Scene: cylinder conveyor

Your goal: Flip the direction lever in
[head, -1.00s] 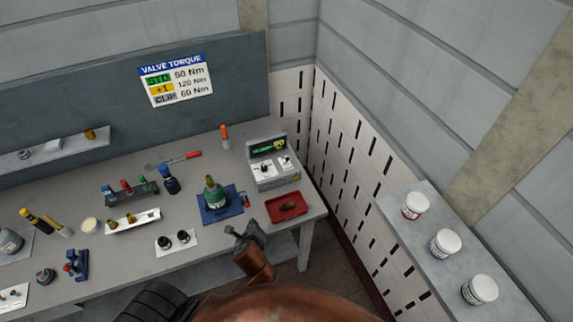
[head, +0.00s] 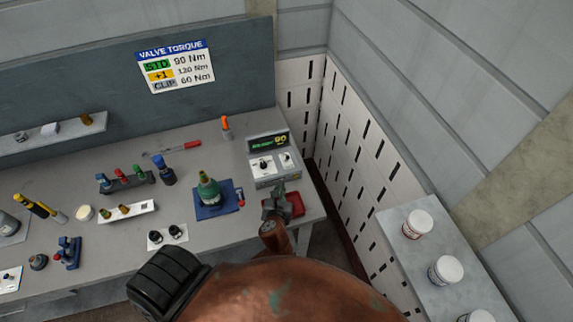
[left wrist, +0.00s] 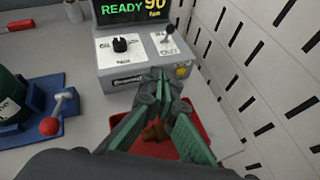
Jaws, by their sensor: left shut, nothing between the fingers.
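The grey control box (head: 272,170) stands at the right end of the bench. Its lit display reads READY 90 in the left wrist view (left wrist: 132,10). The direction lever (left wrist: 170,36) is a small dark-tipped stick on the white right-hand panel, with a label below reading OUT. A black knob (left wrist: 122,44) sits on the panel to its left. My left gripper (left wrist: 163,82) is shut and empty, just in front of the box's front face, below the lever and apart from it. It also shows in the head view (head: 279,190). My right gripper is not in view.
A red tray (head: 297,203) lies under my left gripper, with a brown object (left wrist: 155,133) in it. A green cylinder (head: 208,190) stands on a blue fixture (head: 214,211) with a red-knobbed handle (left wrist: 50,126) left of the gripper. A slotted white wall (head: 345,140) is close right.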

